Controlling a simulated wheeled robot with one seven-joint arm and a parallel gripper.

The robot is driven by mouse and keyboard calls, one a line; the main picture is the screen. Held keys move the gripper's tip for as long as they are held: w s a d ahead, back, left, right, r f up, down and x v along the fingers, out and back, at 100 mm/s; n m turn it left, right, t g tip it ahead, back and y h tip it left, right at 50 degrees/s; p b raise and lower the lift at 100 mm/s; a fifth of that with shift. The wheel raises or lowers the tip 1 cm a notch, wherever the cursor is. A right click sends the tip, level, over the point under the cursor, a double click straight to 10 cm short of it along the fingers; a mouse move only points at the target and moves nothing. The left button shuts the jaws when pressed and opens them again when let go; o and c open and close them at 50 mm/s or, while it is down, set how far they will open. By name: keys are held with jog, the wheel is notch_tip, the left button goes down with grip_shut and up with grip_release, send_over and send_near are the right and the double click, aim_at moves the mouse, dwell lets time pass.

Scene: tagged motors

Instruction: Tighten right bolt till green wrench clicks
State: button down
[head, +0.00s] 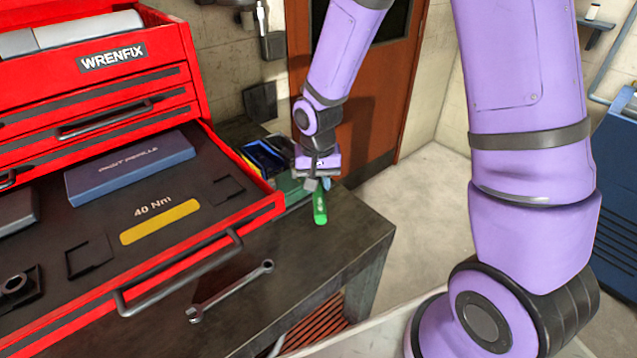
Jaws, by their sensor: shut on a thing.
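My gripper (318,181) points down over the workbench, at the right of the open drawer. It is shut on the green wrench (320,208), whose green handle sticks out below the jaws toward the front. The rest of the wrench is hidden by the gripper. A dark green object (290,186), perhaps part of a motor, sits just left of the gripper, partly hidden by the drawer. I cannot make out the right bolt, or whether the wrench touches one.
A grey spanner (232,290) lies on the bench front. Blue and yellow items (262,158) stand behind the drawer corner.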

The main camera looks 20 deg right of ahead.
jog(key=shift+f, duration=0.7)
dwell(0.3)
jog(key=shift+w+a+m, duration=0.25)
jog(key=shift+a+m, duration=0.25)
jog(key=shift+a, duration=0.05)
jog(key=shift+w+a+m, duration=0.25)
jog(key=shift+a+m, duration=0.25)
jog(key=shift+w+a+m, duration=0.65)
jog(key=shift+a+m, duration=0.3)
jog(key=shift+m, duration=0.15)
jog(key=shift+w+a+m, duration=0.8)
jog(key=shift+m, duration=0.2)
